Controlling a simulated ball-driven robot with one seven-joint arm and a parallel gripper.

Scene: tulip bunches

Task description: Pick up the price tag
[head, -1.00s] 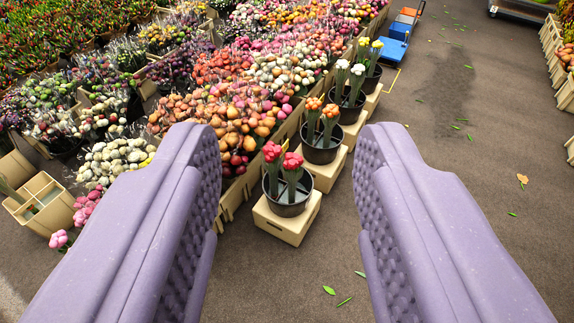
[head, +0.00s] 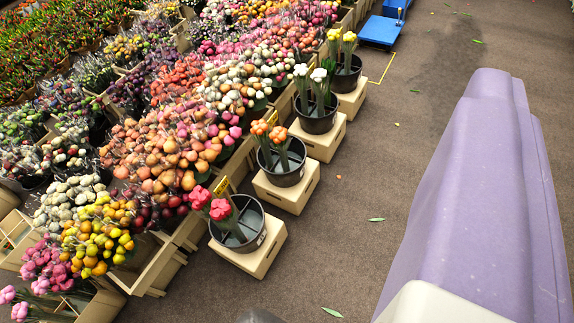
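I cannot make out a price tag for certain. A small yellow-edged piece (head: 222,187) stands behind the red tulips at the crate edge, too small to tell what it is. A small white label (head: 262,238) with dark print shows on the side of the black bucket (head: 240,225) that holds red tulips. My gripper (head: 490,200) shows as one large purple finger on the right, over the bare floor and apart from the buckets. The other finger is not visible, so its opening is hidden. I see nothing held.
Black buckets with orange (head: 281,158), white (head: 316,105) and yellow tulips (head: 341,60) stand on beige boxes in a row. Crates of packed flowers (head: 150,150) fill the left. A blue platform (head: 380,31) stands at the back.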

